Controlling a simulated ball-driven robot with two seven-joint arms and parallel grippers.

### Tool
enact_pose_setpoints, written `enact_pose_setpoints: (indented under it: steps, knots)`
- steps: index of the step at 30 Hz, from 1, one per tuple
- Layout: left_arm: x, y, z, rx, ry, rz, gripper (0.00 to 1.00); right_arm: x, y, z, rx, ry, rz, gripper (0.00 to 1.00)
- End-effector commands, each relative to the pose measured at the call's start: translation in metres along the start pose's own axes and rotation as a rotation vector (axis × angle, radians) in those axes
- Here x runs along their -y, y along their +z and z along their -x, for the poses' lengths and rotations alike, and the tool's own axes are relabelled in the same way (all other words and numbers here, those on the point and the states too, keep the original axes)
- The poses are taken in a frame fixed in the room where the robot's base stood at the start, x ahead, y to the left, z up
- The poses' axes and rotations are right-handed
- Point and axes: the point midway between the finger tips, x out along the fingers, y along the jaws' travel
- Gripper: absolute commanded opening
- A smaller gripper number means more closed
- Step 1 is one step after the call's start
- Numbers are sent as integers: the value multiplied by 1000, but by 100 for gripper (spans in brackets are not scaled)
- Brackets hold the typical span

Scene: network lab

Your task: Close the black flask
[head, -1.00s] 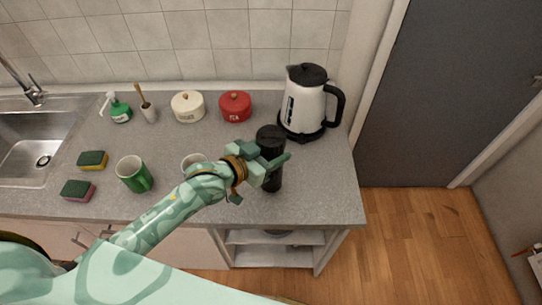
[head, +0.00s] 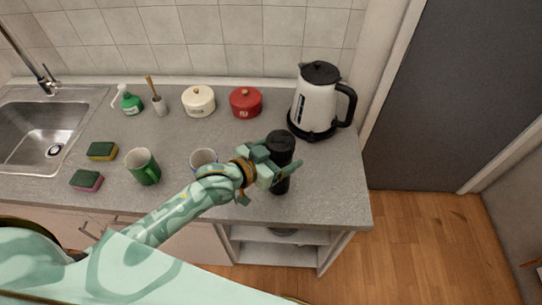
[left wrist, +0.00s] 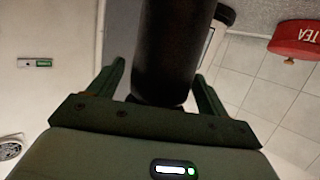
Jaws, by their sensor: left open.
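The black flask (head: 281,146) stands upright near the front right of the grey counter. Its dark top is visible, but I cannot tell whether it is open or closed. My left gripper (head: 280,166) is around the flask's upper body, open, with a finger on each side. In the left wrist view the flask (left wrist: 170,50) stands between the two spread fingers of the gripper (left wrist: 160,80). Part of the flask's middle is hidden behind the gripper in the head view. My right gripper is not in view.
A white and black kettle (head: 315,100) stands behind the flask to the right. A white mug (head: 203,158) is close behind my left forearm, and a green mug (head: 144,168) is further left. Red (head: 246,103) and cream (head: 199,101) pots stand at the back. The counter's right edge is near.

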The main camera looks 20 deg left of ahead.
Motion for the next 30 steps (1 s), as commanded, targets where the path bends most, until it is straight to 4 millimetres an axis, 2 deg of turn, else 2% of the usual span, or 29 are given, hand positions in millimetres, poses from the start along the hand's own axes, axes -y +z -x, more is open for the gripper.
enact_pose_setpoints:
  steps: [5, 12, 18, 23, 30]
  knots:
    - [0, 0, 25, 2, 0, 0, 78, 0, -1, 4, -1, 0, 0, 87]
    - [0, 1, 77, 3, 0, 1, 78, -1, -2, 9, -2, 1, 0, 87]
    - [0, 1, 108, 2, 0, 0, 78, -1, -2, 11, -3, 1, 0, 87]
    - [0, 0, 119, 0, 0, 0, 78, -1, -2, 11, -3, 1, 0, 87]
    - [0, 0, 120, -1, 0, 0, 78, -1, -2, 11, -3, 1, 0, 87]
